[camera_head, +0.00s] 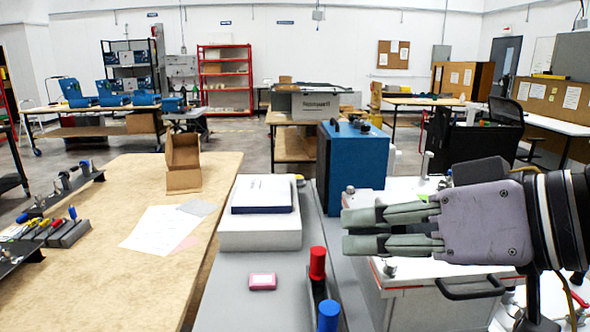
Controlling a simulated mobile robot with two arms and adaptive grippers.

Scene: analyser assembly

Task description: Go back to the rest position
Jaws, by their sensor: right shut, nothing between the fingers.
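My right gripper (381,230) comes in from the right edge and points left. Its two grey fingers lie close together with nothing between them. It hangs above the white-topped cabinet and hides part of that top. My left gripper does not show.
A grey table (230,297) holds a white box (260,235), a pink block (262,282), and red (317,262) and blue (328,315) cylinders. A blue analyser case (358,165) stands behind. A wooden table (90,270) at left carries an open cardboard box (183,163) and papers.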

